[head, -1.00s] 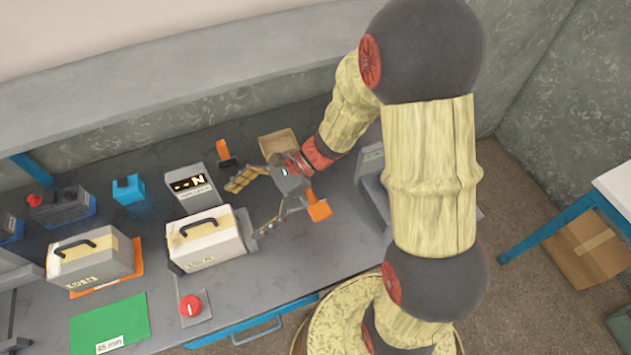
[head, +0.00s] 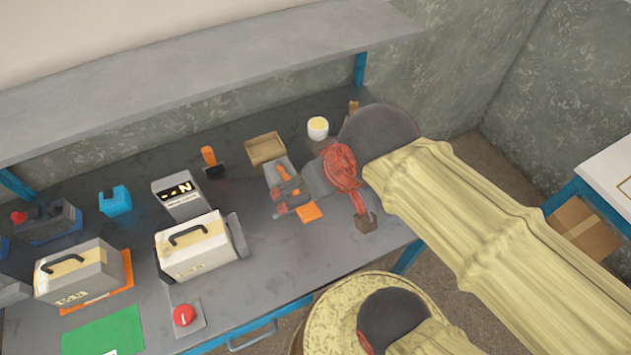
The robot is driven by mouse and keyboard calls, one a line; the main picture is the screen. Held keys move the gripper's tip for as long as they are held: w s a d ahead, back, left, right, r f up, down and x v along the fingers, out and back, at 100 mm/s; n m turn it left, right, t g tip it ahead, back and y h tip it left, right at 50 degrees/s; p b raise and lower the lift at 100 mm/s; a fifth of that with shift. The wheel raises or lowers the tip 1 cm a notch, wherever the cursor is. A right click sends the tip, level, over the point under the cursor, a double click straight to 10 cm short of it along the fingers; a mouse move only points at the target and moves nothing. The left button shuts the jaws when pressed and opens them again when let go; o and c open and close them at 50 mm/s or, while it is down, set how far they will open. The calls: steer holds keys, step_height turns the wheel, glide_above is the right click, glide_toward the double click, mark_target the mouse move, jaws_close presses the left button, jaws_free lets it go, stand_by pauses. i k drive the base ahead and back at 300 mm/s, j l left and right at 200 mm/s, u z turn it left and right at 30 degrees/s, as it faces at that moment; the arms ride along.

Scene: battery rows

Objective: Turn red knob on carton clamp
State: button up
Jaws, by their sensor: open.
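A red knob (head: 183,315) with a white mark sits on a small grey plate at the table's front edge. Right behind it, a white and yellow box (head: 195,250) with a dark handle stands beside a grey upright block (head: 238,235), which looks like part of the clamp. My gripper (head: 285,197) is right of and behind the knob, well apart from it, over a grey and orange item (head: 280,170). It is open; its fingers are foreshortened and hard to separate from that item. Nothing shows in its grasp.
A second box (head: 80,275) on an orange base and a green mat (head: 105,332) lie left. A labelled grey box (head: 178,197), blue block (head: 115,201), tan tray (head: 265,149) and white cup (head: 318,127) stand behind. A grey shelf (head: 210,75) overhangs the back.

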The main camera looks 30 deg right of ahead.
mark_target(184, 314)
steer(key=k+j+u, duration=0.15)
steer(key=k+u, duration=0.15)
steer(key=u, duration=0.15)
steer(key=k+j+u, duration=0.25)
steer(key=u, duration=0.15)
